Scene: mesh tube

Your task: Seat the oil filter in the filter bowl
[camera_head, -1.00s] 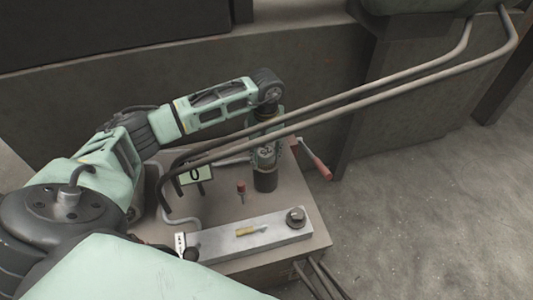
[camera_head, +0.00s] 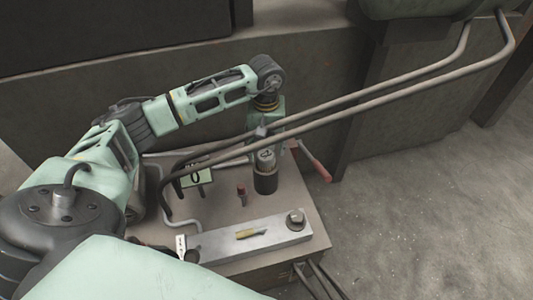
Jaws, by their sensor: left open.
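The oil filter (camera_head: 266,158), a grey cylinder, stands upright with its lower end inside the dark filter bowl (camera_head: 265,183) on the box top. Its upper part shows above the bowl's rim; how deep it sits inside is hidden. My left gripper (camera_head: 261,132) is open just above and behind the filter, partly hidden by two slanting pipes. It appears clear of the filter, though the pipes hide the exact gap. My right gripper is not in view.
Two long grey pipes (camera_head: 400,85) slant across the workspace in front of my left gripper. A red-handled lever (camera_head: 318,170) lies right of the bowl. A small red knob (camera_head: 242,190) and a metal bar (camera_head: 220,242) with a bolt (camera_head: 295,218) are in front.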

